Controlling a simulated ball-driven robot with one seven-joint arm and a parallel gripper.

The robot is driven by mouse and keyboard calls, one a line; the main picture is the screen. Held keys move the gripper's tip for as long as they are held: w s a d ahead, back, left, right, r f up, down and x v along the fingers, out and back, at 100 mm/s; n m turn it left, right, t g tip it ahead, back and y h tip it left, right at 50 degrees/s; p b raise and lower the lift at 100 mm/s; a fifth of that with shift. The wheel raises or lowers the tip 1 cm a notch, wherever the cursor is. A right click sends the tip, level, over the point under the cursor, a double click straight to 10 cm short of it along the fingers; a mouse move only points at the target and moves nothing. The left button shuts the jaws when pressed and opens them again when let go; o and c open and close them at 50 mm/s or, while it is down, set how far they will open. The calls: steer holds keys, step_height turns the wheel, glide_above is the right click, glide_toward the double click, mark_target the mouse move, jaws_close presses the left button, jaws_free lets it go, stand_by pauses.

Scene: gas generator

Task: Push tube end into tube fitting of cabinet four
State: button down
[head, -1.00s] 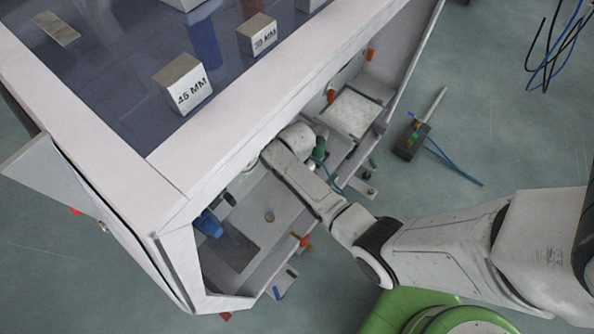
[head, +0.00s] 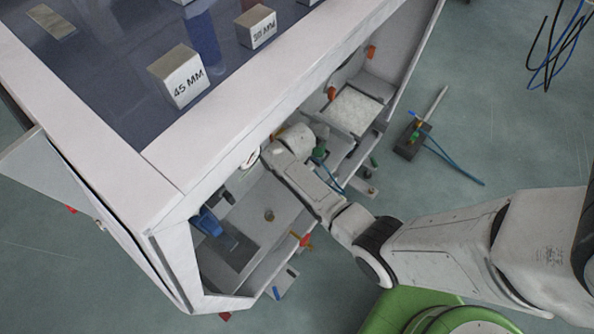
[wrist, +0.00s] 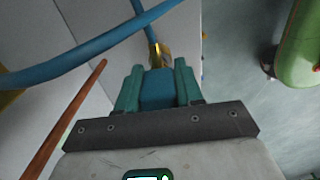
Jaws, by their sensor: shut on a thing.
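In the wrist view, my gripper (wrist: 158,82) has two teal fingers shut on a blue tube (wrist: 157,90). A brass-coloured fitting (wrist: 160,57) shows just beyond the fingertips, with blue tube continuing past it. I cannot tell whether the tube end is seated in that fitting. In the head view, my arm reaches into the open side of a white cabinet (head: 230,125). My gripper's green fingers (head: 319,154) are small and partly hidden there by my own wrist. A thin blue tube (head: 334,185) hangs beside them.
Another blue tube (wrist: 85,60) and an orange-brown rod (wrist: 70,120) cross the left of the wrist view. The cabinet's lower shelf (head: 266,240) carries small fittings. A dark box with a blue cable (head: 409,143) lies on the floor to the right.

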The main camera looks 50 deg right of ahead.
steer(key=shift+f+b, duration=0.55)
steer(key=shift+f, duration=0.25)
steer(key=c, duration=0.6)
jaws_free()
steer(key=shift+c, duration=0.2)
steer(key=shift+r, duration=0.1)
step_height(320, 180, up, 7)
steer(key=shift+r+p, duration=0.15)
steer(key=shift+p, duration=0.65)
steer(key=shift+s, duration=0.1)
steer(key=s+a+r+m, duration=0.3)
steer(key=s+r+m, duration=0.3)
steer(key=s+m, duration=0.2)
steer(key=s+a+r+m+t, duration=0.1)
steer(key=s+a+r+m, duration=0.2)
steer(key=s+r+m, duration=0.3)
steer(key=s+m, duration=0.3)
steer(key=m, duration=0.1)
steer(key=shift+r, duration=0.4)
